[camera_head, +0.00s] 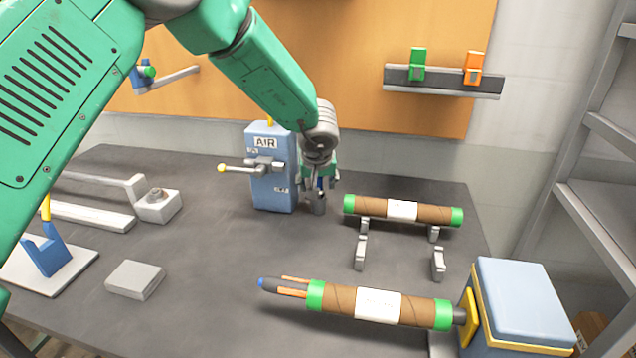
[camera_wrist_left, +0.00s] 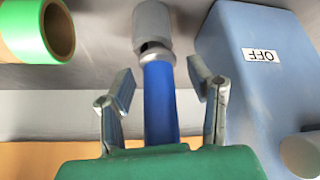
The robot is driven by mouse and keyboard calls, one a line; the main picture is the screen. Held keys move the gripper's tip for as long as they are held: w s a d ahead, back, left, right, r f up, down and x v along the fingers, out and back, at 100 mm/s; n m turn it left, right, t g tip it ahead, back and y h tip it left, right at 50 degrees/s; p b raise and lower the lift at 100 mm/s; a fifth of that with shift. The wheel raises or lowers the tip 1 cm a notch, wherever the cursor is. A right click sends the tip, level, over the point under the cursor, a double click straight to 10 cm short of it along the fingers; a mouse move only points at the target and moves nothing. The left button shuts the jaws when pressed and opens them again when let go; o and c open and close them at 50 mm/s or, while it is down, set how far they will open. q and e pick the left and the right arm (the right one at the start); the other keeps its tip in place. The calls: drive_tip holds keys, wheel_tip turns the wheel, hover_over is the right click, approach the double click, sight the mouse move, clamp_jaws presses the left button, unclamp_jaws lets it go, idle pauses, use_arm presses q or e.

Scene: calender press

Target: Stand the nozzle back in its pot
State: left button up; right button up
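The nozzle shows as a blue shaft (camera_wrist_left: 160,105) in the left wrist view, running from near my palm to the mouth of the grey pot (camera_wrist_left: 152,25). Its far end appears to be inside the pot's mouth. The pot also shows in the head view (camera_head: 319,205), standing on the table beside the blue AIR box (camera_head: 273,185). My left gripper (camera_wrist_left: 162,85) is above the pot, its two fingers apart on either side of the shaft with a gap on each side. In the head view my left gripper (camera_head: 320,185) partly hides the nozzle. My right gripper is not in view.
A brown roll with green ends (camera_head: 380,209) lies on grey stands right of the pot. A second roll (camera_head: 400,308) sits on a shaft in front, by a blue-and-yellow box (camera_head: 525,290). A grey block (camera_head: 135,280) lies at left. The table's middle (camera_head: 230,255) is clear.

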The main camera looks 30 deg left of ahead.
use_arm(q)
drive_tip(key=shift+w+f, duration=0.1)
drive_tip(key=shift+d, duration=0.1)
drive_tip(key=shift+d+r, duration=0.1)
drive_tip(key=shift+r, duration=0.1)
drive_tip(key=p+v, duration=0.1)
drive_tip(key=v, duration=1.1)
